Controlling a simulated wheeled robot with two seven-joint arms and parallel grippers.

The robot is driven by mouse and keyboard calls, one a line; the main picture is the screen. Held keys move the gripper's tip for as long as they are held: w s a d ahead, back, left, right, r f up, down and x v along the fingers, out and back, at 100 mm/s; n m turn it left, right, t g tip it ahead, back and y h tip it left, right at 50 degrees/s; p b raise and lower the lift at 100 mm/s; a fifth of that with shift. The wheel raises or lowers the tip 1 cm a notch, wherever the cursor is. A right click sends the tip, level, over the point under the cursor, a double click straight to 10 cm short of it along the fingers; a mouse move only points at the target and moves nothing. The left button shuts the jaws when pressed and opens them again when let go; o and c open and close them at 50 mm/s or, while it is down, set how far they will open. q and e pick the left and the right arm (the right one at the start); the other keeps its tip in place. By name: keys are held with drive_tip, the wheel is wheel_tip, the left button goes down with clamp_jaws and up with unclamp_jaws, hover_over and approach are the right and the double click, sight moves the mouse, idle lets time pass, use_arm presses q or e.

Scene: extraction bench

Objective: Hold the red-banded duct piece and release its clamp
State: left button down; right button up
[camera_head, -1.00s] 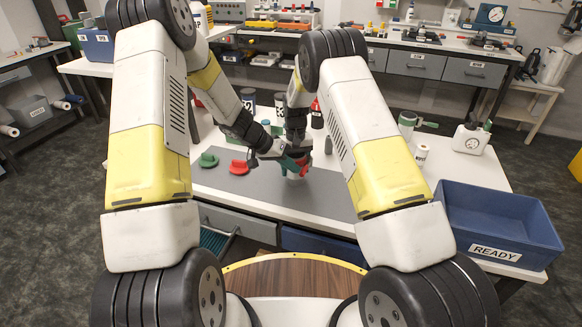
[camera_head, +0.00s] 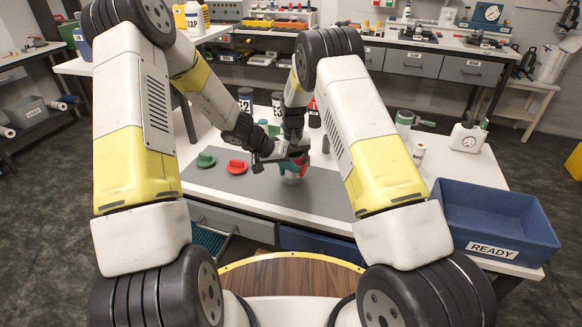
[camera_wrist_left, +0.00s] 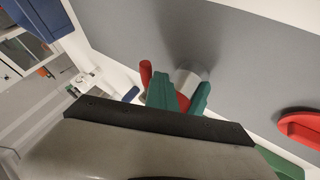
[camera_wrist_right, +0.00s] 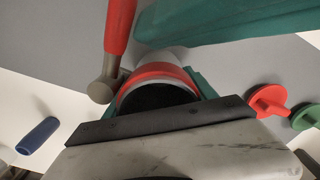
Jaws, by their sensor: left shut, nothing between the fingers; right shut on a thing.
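The red-banded duct piece (camera_wrist_right: 160,73) shows in the right wrist view as a pale tube with a red band and dark opening. My right gripper (camera_wrist_right: 160,88) is shut on it, teal fingers at its sides. A red clamp lever (camera_wrist_right: 119,28) on a grey pivot (camera_wrist_right: 101,90) stands beside the band. My left gripper (camera_wrist_left: 177,95), with teal fingers, is shut and empty; it looks close beside the lever, contact unclear. In the left wrist view the duct's silvery part (camera_wrist_left: 189,78) shows behind its fingers. In the head view the grippers overlap above the grey mat and largely hide the piece.
A green cap (camera_head: 205,159) and a red cap (camera_head: 237,167) lie left on the grey mat (camera_head: 325,195). Dark numbered containers (camera_head: 246,97) stand behind my arms. A blue READY bin (camera_head: 485,215) is at the right. The mat's front is clear.

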drive_tip(key=shift+a, duration=0.1)
use_arm(q)
drive_tip(key=s+d+n+t+y, duration=0.1)
drive_tip(key=d+n+t+y, duration=0.3)
drive_tip(key=d+n, duration=0.5)
drive_tip(key=shift+s+n+y, duration=0.25)
drive_tip(key=shift+n+y, duration=0.45)
drive_tip(key=shift+w+d+r, duration=0.1)
drive_tip(key=shift+d, duration=0.05)
use_arm(e)
drive_tip(key=shift+a, duration=0.1)
idle(0.6)
